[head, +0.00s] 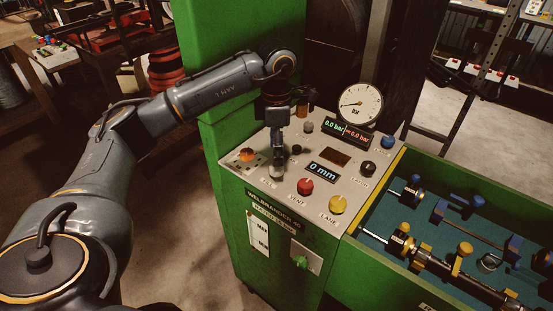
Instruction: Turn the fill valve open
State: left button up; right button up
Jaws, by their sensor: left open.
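The green machine's sloped control panel (344,189) is in the middle of the head view. A pale grey knob (277,172) stands at its front left, beside a small label that is hard to read; it appears to be the fill valve. My left gripper (278,155) points down from above, its fingers open and right at this knob. The gripper covers the knob's upper part, so I cannot tell whether they touch or which way the knob is turned. My right gripper is not in view.
A red knob (305,186), a yellow knob (338,204) and an orange lamp (246,155) are close by on the panel. A round bar gauge (359,104) rises behind it. A green-walled tray (399,267) with hose fittings is at right. A green knob (301,262) is on the front.

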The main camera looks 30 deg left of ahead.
pick_arm(q)
notch_tip(320, 180, up, 7)
dwell(0.3)
dwell(0.5)
